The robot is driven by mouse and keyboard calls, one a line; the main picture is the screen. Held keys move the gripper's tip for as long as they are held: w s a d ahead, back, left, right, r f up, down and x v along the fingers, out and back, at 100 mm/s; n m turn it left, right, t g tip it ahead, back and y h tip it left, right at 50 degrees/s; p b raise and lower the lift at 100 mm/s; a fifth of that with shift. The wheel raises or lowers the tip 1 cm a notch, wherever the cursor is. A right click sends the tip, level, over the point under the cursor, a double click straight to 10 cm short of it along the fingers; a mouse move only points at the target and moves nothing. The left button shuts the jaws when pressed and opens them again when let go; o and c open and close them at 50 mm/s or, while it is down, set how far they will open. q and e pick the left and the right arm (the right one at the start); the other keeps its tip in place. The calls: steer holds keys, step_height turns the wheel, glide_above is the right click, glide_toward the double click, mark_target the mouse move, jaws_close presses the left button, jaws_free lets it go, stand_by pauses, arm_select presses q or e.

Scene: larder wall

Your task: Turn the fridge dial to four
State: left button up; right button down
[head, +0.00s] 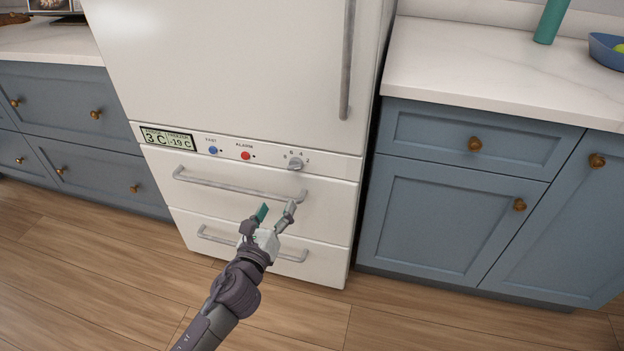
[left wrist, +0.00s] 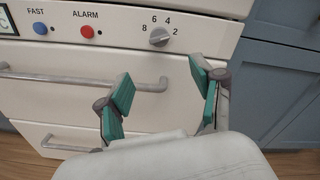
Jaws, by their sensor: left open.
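The fridge dial (head: 295,164) is a small grey knob on the white control strip between the fridge door and the drawers. In the left wrist view the dial (left wrist: 159,36) has the marks 8, 6, 4 and 2 around its top. Its pointer seems turned toward the right, near the 2, but I cannot be sure. My left gripper (head: 277,212) is open and empty, in front of the upper drawer, below the dial and apart from it. In the left wrist view its teal fingertips (left wrist: 160,81) stand below the dial. My right gripper is out of view.
The fridge (head: 230,60) has a display (head: 167,138) reading 3 C and -19 C, a blue FAST button (head: 213,150) and a red ALARM button (head: 246,156). The upper drawer handle (head: 235,187) sticks out below the dial. Blue cabinets (head: 450,205) stand right. The floor in front is clear.

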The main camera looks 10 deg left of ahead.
mark_target(294, 169)
arm_select(q)
steer(key=w, duration=0.6)
steer(key=w+b, duration=0.1)
steer(key=w, duration=0.5)
steer(key=shift+w+d+r, duration=0.15)
steer(key=shift+w+r, duration=0.05)
steer(key=shift+w+b, duration=0.3)
steer(key=shift+w, duration=0.35)
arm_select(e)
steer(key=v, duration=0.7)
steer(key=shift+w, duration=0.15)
arm_select(q)
steer(key=c, duration=1.2)
